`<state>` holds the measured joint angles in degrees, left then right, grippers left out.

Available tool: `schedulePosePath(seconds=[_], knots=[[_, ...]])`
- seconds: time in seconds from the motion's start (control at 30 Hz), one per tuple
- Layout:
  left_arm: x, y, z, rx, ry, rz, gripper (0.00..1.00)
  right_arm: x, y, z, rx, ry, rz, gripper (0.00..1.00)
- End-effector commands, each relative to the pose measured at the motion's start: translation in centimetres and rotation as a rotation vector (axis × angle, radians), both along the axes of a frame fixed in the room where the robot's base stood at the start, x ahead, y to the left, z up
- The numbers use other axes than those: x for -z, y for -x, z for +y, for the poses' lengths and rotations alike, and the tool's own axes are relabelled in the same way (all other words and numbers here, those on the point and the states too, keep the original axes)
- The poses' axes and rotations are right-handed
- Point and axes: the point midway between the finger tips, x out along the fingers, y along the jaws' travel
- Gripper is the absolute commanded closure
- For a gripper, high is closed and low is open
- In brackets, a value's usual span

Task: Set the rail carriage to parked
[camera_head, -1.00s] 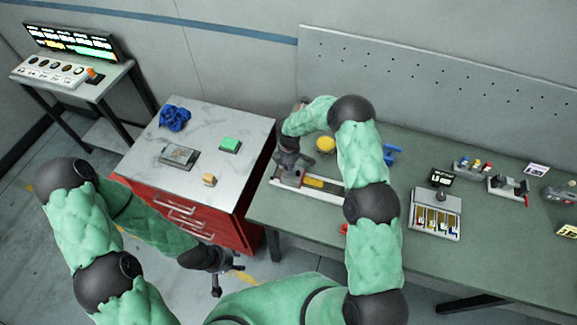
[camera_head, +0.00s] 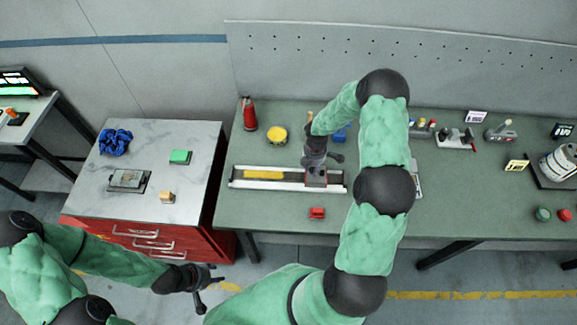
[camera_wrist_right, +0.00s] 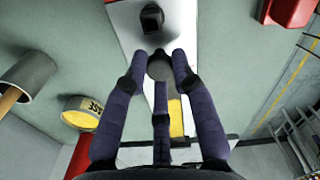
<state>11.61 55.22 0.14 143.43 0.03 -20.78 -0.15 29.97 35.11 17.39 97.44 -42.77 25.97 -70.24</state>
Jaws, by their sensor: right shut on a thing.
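The rail (camera_head: 240,184) is a long pale track with a yellow stretch (camera_head: 263,174) on its left half. The rail carriage (camera_head: 316,180), a small grey and reddish block, sits near the rail's right end. My right gripper (camera_head: 318,160) is over the carriage. In the right wrist view its fingers close around a dark round knob (camera_wrist_right: 160,66), with the white rail and yellow stretch (camera_wrist_right: 176,118) below. The fingers partly hide the carriage. My left gripper (camera_head: 208,284) is empty, fingers apart, in front of the red drawer cabinet.
A red block (camera_head: 317,213) lies in front of the rail. A yellow tin (camera_head: 277,135), a red bottle (camera_head: 249,114) and a blue part (camera_head: 339,135) stand behind it. The cabinet top (camera_head: 200,150) holds a blue cloth, a green block and other small things.

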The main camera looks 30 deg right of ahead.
Motion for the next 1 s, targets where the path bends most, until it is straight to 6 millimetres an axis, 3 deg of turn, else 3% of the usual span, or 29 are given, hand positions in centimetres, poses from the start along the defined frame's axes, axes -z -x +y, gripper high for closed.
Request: schedulePosePath(seconds=[0.1,0.3,0.87,0.9,0.93,1.0], knots=[[-0.4,0.0,0.0,0.0,0.0,0.0,0.6,0.0,1.9,-2.4,0.005,-0.002,0.006,1.0],[-0.7,0.0,0.0,0.0,0.0,0.0,0.6,0.0,3.5,-4.8,0.002,-0.002,0.005,1.0],[-0.8,0.0,0.0,0.0,0.0,0.0,0.6,0.1,4.2,-5.9,0.0,-0.001,0.006,1.0],[-0.8,0.0,0.0,0.0,0.0,0.0,0.6,0.1,4.2,-6.0,0.0,0.0,0.006,0.62],[-0.8,0.0,0.0,0.0,0.0,0.0,0.6,0.1,4.2,-6.0,0.0,-0.001,0.005,0.54],[-0.8,0.0,0.0,0.0,0.0,0.0,0.6,0.1,4.1,-5.9,0.0,-0.001,0.005,0.5]])
